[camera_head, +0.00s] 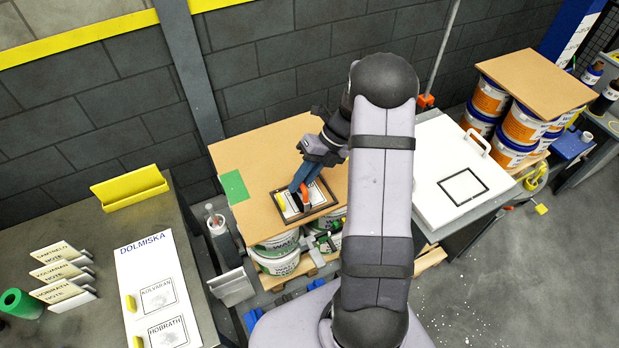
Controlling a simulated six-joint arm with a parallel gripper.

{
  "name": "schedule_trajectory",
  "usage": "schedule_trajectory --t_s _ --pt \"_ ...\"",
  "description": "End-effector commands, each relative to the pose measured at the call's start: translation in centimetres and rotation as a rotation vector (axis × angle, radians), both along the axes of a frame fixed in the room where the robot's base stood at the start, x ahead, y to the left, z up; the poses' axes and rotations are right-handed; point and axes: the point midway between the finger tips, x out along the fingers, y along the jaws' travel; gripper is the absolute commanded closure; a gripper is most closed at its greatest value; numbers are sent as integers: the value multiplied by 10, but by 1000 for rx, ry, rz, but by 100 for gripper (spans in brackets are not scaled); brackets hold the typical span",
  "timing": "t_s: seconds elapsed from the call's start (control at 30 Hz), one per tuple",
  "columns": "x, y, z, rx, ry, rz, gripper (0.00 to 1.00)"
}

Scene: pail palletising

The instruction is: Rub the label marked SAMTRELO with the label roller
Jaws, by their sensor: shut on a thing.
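My gripper (301,186) is shut on the label roller (304,196), whose orange part shows between and below the blue fingers. It is over a black-framed area (322,207) on the brown board covering the left pail stack. A pale label with a yellow piece (281,201) lies inside that frame, partly hidden by the gripper and roller. I cannot read the label's print, nor tell whether the roller touches it. A standing card at the left (52,253) appears to read SAMTRELO NOTE.
A green patch (234,187) lies on the board's left. White pails (276,262) stand beneath. A white DOLMISKA panel (140,262) and yellow holder (130,188) are on the left bench. A white lid with handle (430,150) and another board-topped pail stack (540,85) stand right.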

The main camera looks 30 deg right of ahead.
Motion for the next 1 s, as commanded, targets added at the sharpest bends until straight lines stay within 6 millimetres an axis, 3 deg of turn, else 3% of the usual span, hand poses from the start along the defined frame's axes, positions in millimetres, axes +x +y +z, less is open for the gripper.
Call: schedule_trajectory --t_s 0.17,0.27,1.0 --pt "0 17 0 3 2 1 100" --pt "11 15 -1 3 1 1 100" --pt "10 -54 0 0 0 -1 100"
